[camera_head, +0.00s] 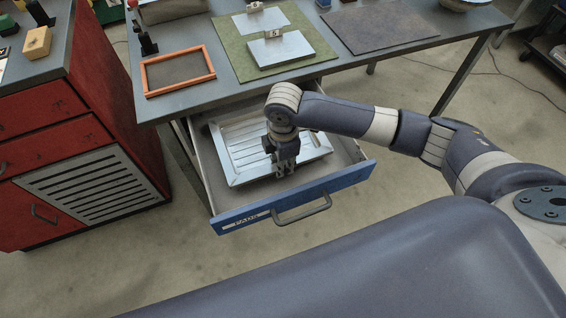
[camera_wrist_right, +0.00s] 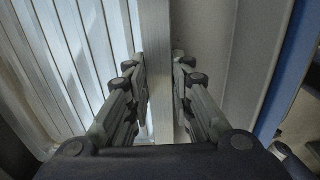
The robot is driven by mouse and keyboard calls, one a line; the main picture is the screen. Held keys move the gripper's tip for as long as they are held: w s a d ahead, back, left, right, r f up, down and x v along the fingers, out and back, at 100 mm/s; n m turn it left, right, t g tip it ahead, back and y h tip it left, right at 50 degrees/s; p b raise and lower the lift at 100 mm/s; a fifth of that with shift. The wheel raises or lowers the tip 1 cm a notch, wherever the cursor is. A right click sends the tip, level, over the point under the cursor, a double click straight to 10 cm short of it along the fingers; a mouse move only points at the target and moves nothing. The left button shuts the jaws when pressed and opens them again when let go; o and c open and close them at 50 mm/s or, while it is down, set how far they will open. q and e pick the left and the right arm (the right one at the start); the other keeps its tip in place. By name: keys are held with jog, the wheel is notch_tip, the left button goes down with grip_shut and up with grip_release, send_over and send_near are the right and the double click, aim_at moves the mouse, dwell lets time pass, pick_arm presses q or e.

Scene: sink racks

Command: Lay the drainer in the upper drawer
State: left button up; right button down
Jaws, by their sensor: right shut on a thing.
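The drainer (camera_head: 238,147), a pale metal tray with raised ribs and a rim, is inside the pulled-out drawer with the blue front (camera_head: 345,182). My right gripper (camera_head: 286,170) reaches down into the drawer and is shut on the drainer's near rim. In the right wrist view, the fingers (camera_wrist_right: 158,68) stand on both sides of that rim, with the drainer's ribs (camera_wrist_right: 85,50) to the left. I cannot tell if the whole underside of the drainer touches the drawer floor. My left gripper is not in view.
The table (camera_head: 310,78) above the drawer bears an orange frame (camera_head: 179,90), a green mat (camera_head: 233,60) with metal plates and a dark mat (camera_head: 385,28). A red cabinet (camera_head: 75,135) stands close on the left. Bare drawer floor shows around the drainer.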

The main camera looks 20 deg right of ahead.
jog(key=shift+s+f, duration=0.1)
jog(key=shift+f, duration=0.1)
jog(key=shift+f, duration=0.15)
jog(key=c, duration=1.4)
grip_release()
jog(key=shift+s, duration=0.1)
notch_tip(320, 180, up, 12)
jog(key=shift+s+r, duration=0.1)
jog(key=shift+s, duration=0.05)
